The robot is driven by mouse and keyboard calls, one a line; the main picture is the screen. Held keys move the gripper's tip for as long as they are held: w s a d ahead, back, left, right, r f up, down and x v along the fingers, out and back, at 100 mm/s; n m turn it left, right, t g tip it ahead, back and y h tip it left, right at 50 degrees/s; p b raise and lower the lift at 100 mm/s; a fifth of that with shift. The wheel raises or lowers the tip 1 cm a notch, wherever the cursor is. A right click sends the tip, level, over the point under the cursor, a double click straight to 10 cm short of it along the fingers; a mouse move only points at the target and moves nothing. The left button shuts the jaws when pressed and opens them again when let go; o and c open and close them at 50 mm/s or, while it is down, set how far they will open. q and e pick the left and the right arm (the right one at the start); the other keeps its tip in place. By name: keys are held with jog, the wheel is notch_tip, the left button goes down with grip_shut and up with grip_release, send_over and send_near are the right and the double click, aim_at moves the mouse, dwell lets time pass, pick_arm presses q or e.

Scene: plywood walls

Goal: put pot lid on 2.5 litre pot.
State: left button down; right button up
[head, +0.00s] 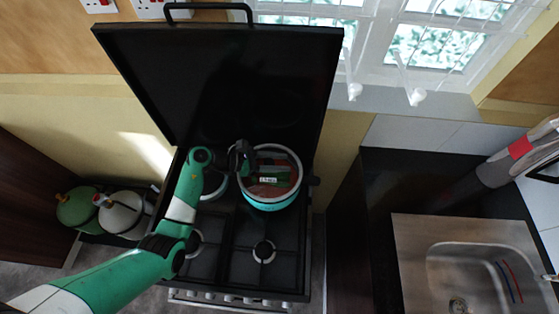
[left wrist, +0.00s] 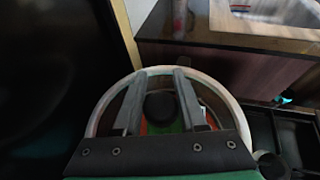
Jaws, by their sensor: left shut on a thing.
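The pot lid (head: 291,161) is a round glass disc with a pale rim and a black knob (left wrist: 160,108). It lies over a teal pot (head: 272,204) on the right side of the stove. I cannot tell whether it rests on the pot's rim or hangs just above it. A small label shows through the glass but is too small to read. My left gripper (head: 241,158) is at the lid's left side in the head view. In the left wrist view the fingers (left wrist: 159,98) are on either side of the knob, shut on it. My right gripper is not in view.
Another pot (head: 213,181) is mostly hidden behind my left arm. Front burners (head: 264,251) are bare. The raised black stove cover (head: 220,80) stands behind. To the right are a dark counter, a steel sink (head: 465,250) and a tall grey bottle-like thing with a red band (head: 519,147).

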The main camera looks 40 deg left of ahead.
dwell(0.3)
pick_arm(q)
jog(key=shift+f+b, duration=0.45)
jog(key=shift+f, duration=0.15)
dwell(0.4)
jog(key=shift+c, duration=1.9)
grip_release()
jog(key=p+v, duration=0.1)
jog(key=v, duration=1)
jog(key=shift+s+a+r, duration=0.15)
jog(key=shift+s, duration=0.15)
jog(key=shift+w, duration=0.1)
